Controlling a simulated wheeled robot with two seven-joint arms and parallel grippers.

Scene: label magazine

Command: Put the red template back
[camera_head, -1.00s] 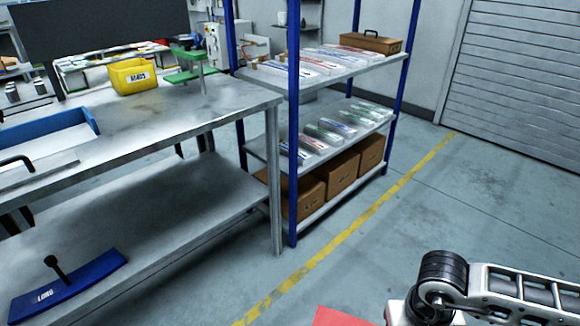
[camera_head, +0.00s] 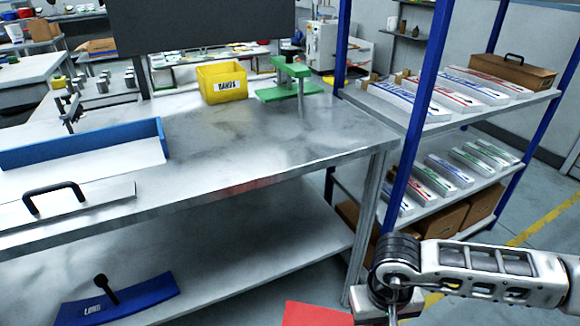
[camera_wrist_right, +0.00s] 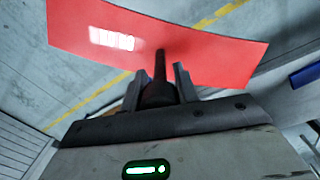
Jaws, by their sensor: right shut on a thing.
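The red template (camera_wrist_right: 215,57) is a curved red plate with a white label and a dark upright handle, seen in the right wrist view. My right gripper (camera_wrist_right: 163,88) is shut on its handle. In the head view a corner of the red template (camera_head: 312,314) shows at the bottom edge, in front of the bench, with most of it cut off. A similar blue template (camera_head: 130,306) with a dark knob handle lies on the bench's lower shelf (camera_head: 230,265) at the left. My left gripper is not in view.
The steel bench (camera_head: 290,150) holds a blue-walled tray (camera_head: 85,145), a plate with a black handle (camera_head: 75,205), a yellow bin (camera_head: 222,83) and a green stand (camera_head: 290,78). A blue-post rack (camera_head: 410,140) with labels and boxes stands right. The lower shelf's right part is bare.

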